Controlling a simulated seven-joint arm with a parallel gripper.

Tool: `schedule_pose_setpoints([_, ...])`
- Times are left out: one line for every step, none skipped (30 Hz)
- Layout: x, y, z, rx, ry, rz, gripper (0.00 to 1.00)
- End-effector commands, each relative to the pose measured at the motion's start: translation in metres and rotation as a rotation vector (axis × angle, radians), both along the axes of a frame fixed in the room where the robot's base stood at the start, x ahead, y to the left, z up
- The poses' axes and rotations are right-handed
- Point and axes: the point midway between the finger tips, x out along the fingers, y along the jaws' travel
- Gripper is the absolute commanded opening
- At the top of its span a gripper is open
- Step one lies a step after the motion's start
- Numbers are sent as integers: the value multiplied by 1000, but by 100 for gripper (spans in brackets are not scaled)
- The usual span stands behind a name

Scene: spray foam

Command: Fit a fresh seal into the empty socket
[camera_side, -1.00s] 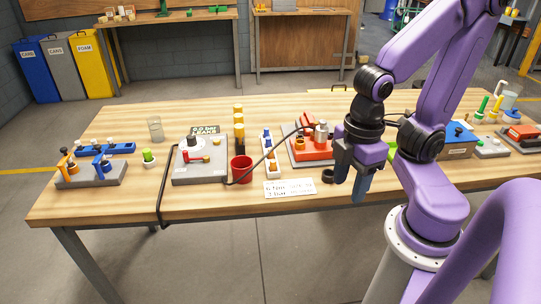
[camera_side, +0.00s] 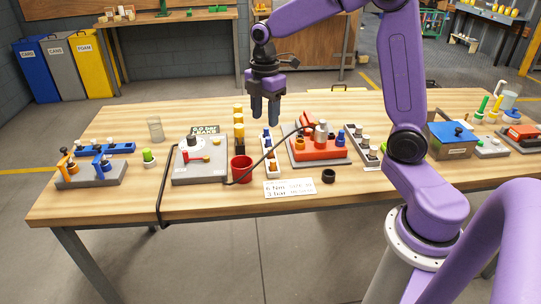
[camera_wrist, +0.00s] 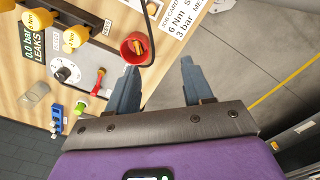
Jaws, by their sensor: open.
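My gripper (camera_side: 265,120) is open and empty, raised over the table near the white rack. Its two fingers also show apart in the wrist view (camera_wrist: 158,66). The white rack (camera_side: 275,173) holds small blue, white and orange pieces. A black ring (camera_side: 328,176) lies loose on the table, right of the printed card. The red fixture (camera_side: 318,156) carries an orange ring and a grey cylinder. I cannot tell which opening is the empty socket or which pieces are fresh seals.
A red cup (camera_side: 241,169) stands in front of the stack and holds something yellow in the wrist view. A grey dial unit (camera_side: 200,168) with a red lever stands left; a dark hose runs towards the red fixture. A card (camera_side: 290,188) lies near the front edge.

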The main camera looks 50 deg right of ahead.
Motion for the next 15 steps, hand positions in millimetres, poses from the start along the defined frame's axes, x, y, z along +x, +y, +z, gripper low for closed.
schedule_pose_setpoints([13,-16,-2,-1,2,9,51])
schedule_pose_setpoints([19,-25,-3,-1,3,22,51])
schedule_pose_setpoints([26,-37,-4,-1,4,35,51])
schedule_pose_setpoints([30,-45,-5,-2,5,46,51])
schedule_pose_setpoints([34,-52,-5,-2,5,56,51])
schedule_pose_setpoints([39,-61,-7,-2,6,68,51])
schedule_pose_setpoints([41,-67,-7,-2,6,76,51])
schedule_pose_setpoints([44,-72,-7,-2,5,82,51])
schedule_pose_setpoints([46,-77,-8,-2,6,90,51])
schedule_pose_setpoints([47,-81,-9,-2,6,94,51])
schedule_pose_setpoints([48,-83,-9,-2,6,98,51])
schedule_pose_setpoints([49,-85,-10,-2,6,101,51])
schedule_pose_setpoints([49,-86,-12,-2,7,103,51])
schedule_pose_setpoints([49,-87,-14,-1,8,105,51])
schedule_pose_setpoints([49,-87,-18,-1,10,106,51])
